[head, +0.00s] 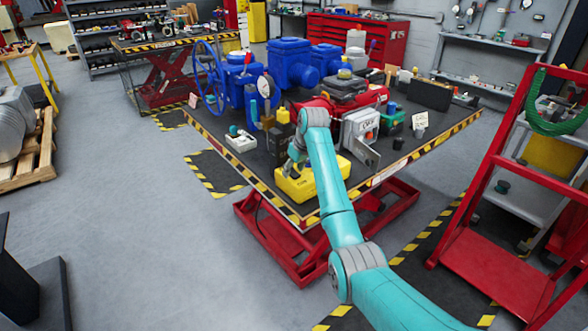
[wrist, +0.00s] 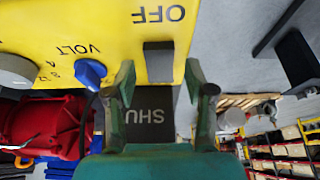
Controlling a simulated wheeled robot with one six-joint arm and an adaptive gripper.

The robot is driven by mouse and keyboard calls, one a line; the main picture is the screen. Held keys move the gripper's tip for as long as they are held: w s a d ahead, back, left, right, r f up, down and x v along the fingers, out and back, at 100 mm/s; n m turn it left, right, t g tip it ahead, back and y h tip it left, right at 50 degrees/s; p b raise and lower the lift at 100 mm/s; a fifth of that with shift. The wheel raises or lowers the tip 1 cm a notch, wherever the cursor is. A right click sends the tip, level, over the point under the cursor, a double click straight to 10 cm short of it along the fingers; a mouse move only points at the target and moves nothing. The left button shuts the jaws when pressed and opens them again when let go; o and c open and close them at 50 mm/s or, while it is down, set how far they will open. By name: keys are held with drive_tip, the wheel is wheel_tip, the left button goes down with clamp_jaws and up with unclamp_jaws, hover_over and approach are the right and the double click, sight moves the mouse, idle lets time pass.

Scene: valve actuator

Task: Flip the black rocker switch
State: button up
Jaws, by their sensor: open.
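The black rocker switch (wrist: 158,60) sits on the face of a yellow box (wrist: 110,20), below the upside-down word OFF in the wrist view. My gripper (wrist: 160,82) is open and empty. Its two green fingers stand apart, one on each side of the switch's lower end in the picture; whether they touch anything I cannot tell. A blue knob (wrist: 90,72) marked VOLT is left of the fingers. In the head view the yellow box (head: 318,182) is at the near edge of the table, with my gripper (head: 292,165) above its left part. The switch is not clear there.
The lift table (head: 235,170) also carries blue valve bodies (head: 290,62) with a handwheel (head: 208,75), and a grey box (head: 360,130) right of my arm. A red step frame (head: 490,170) stands to the right.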

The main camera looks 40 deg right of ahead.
clamp_jaws()
drive_tip(key=shift+r, duration=0.1)
drive_tip(key=shift+w+g, duration=0.2)
drive_tip(key=shift+g, duration=0.6)
drive_tip(key=shift+w+g, duration=0.2)
drive_tip(key=shift+g, duration=0.8)
unclamp_jaws()
